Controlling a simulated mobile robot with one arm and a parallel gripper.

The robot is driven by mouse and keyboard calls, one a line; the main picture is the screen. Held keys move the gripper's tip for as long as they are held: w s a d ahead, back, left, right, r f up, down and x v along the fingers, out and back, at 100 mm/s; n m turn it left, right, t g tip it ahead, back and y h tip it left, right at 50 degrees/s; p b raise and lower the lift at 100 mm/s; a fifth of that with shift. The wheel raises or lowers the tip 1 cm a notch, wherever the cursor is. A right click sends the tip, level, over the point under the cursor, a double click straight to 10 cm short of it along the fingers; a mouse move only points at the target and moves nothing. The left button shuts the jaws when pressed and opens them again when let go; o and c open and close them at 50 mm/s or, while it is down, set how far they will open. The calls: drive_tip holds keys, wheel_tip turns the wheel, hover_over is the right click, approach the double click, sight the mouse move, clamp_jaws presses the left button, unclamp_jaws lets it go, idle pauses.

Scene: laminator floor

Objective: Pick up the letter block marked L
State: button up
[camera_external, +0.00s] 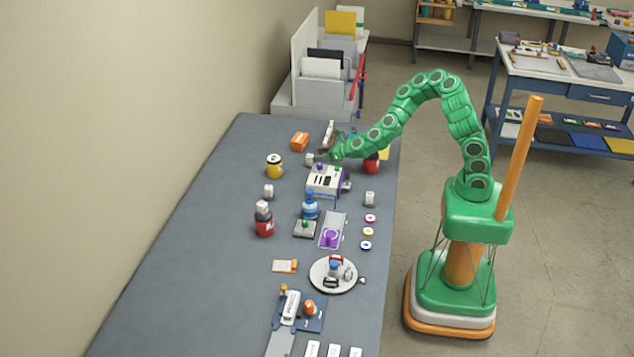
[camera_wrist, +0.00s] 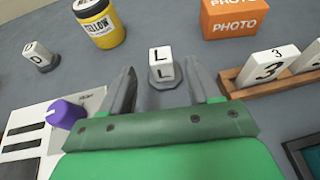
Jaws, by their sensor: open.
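The letter block marked L (camera_wrist: 160,56) is a white cube with black letters on its faces. It stands on a small grey round base in the wrist view, just beyond and between my gripper's fingertips. My gripper (camera_wrist: 163,84) is open and empty, with one grey finger on each side of the block's base in the picture. I cannot tell exactly how far apart they are in depth. In the external view, a small white block (camera_external: 309,159) that looks like the L block sits just left of my gripper (camera_external: 330,152), near the far end of the table.
An orange PHOTO box (camera_wrist: 234,18), a wooden holder with 3 blocks (camera_wrist: 250,92), a yellow jar (camera_wrist: 98,22) and a D block (camera_wrist: 38,54) surround it. A white machine with a purple knob (camera_wrist: 66,112) lies near left. Bare table shows between them.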

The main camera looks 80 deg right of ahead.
sight(310, 160)
drive_tip(key=shift+f, duration=0.5)
drive_tip(key=shift+x, duration=3.9)
drive_tip(key=shift+d, duration=0.1)
clamp_jaws()
